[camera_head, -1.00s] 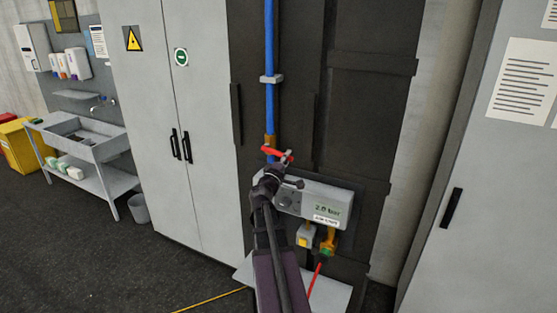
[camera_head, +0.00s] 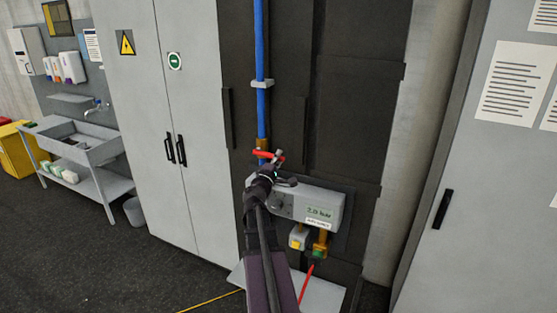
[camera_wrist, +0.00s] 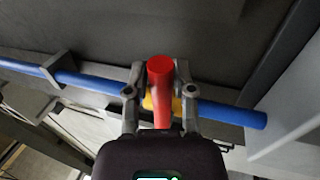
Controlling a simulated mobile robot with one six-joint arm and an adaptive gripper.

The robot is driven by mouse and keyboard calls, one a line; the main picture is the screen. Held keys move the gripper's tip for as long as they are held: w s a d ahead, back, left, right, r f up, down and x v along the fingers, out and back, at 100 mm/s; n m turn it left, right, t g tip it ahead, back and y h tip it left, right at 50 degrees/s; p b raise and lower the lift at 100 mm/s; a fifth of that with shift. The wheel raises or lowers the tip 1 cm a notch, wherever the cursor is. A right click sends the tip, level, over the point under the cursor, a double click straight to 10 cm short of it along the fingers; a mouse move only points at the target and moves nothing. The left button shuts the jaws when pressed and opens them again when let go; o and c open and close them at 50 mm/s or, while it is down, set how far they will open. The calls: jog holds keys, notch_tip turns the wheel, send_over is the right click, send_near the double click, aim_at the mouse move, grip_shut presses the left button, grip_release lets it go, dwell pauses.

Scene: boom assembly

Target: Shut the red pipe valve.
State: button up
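The red pipe valve handle (camera_head: 266,154) sits on the blue vertical pipe (camera_head: 262,105), below a clamp and at a brass-coloured fitting. It lies roughly across the pipe in the head view. My gripper (camera_head: 276,160) is at the handle's right part and hides some of it. In the wrist view, the red handle (camera_wrist: 160,72) stands between the two fingers of my gripper (camera_wrist: 160,78), close against both. The gripper looks shut on it. A yellow valve part shows behind the handle, and the pipe runs sideways there.
A grey gauge box (camera_head: 310,203) reading about 2.0 bar is just below and right of the valve. Grey cabinets (camera_head: 175,95) stand left, with another at right.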

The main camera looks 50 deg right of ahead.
jog(key=shift+o, duration=1)
jog(key=shift+s, duration=0.15)
